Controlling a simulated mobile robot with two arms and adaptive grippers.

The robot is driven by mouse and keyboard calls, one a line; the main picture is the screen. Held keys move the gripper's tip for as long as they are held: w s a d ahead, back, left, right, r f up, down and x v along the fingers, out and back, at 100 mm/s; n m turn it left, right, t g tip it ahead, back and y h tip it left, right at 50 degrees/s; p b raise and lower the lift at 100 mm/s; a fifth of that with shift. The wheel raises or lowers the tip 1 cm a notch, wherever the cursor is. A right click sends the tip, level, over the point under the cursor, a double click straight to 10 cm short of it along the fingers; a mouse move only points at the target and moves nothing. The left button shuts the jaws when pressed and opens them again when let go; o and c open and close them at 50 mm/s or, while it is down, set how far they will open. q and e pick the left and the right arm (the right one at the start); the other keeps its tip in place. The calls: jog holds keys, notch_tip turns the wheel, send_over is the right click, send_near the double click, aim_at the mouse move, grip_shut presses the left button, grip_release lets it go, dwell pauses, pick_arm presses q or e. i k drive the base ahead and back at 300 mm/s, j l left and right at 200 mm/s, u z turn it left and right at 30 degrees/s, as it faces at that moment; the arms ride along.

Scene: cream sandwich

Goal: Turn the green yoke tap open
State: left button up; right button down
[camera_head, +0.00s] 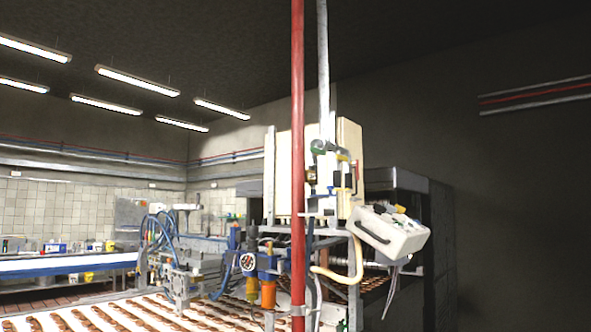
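A small green part (318,147), which looks like the green tap, sits on the upright pipework in front of the cream cabinet, just right of the red pipe. It is too small to tell how its handle is turned. A yellow fitting (342,156) is beside it on the right. Neither of my grippers is in view, and nothing is seen touching the green part.
A tall red pipe (298,120) and a grey pipe (323,60) stand upright in front of the cream cabinet (350,138). A tilted white control box (390,235) juts out at the right. A conveyor (110,312) with rows of biscuits runs along the bottom left.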

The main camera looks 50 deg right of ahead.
aim_at(315, 150)
jog(key=z, duration=1.6)
jog(key=i+l+u, duration=0.1)
jog(key=l+u, duration=0.3)
jog(key=i+l+u, duration=0.1)
jog(key=u, duration=0.3)
jog(key=k+l, duration=0.05)
jog(key=l, duration=0.05)
